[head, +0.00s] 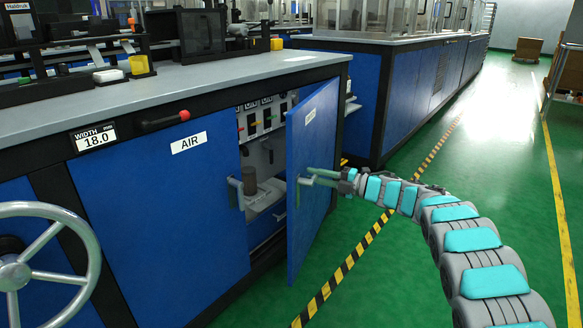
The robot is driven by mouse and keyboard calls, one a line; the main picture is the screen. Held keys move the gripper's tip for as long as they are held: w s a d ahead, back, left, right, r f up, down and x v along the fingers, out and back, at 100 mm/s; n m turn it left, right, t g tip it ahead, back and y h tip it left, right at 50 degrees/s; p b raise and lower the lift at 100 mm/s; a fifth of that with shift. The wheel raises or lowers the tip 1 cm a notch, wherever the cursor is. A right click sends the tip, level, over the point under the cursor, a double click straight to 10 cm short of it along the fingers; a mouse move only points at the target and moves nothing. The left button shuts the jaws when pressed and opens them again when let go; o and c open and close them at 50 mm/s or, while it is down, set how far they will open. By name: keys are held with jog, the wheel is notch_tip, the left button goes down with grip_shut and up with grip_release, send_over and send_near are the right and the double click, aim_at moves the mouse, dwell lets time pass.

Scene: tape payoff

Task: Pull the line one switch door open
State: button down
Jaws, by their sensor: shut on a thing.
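A blue cabinet door (312,215) stands partly open, swung out from its hinge side at the right. It carries a small white label (310,116), too small to read. Inside the opening is a panel (262,118) with several small switches. My gripper (310,176) reaches in from the right at the door's free edge and is shut on the door's handle (297,190). The jaws partly hide the handle.
A shut blue door (170,215) marked AIR, with its own handle (237,190), is to the left. A handwheel (45,265) stands at lower left. Green floor (400,285) with a striped line lies clear before the open door. Another blue machine (405,90) stands behind.

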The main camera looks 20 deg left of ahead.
jog(key=d, duration=0.6)
jog(key=shift+w+d, duration=0.25)
jog(key=shift+d, duration=0.1)
jog(key=c, duration=0.8)
grip_release()
jog(key=s+d, duration=0.1)
jog(key=d, duration=0.6)
jog(key=shift+s+d, duration=0.15)
jog(key=shift+d, duration=0.15)
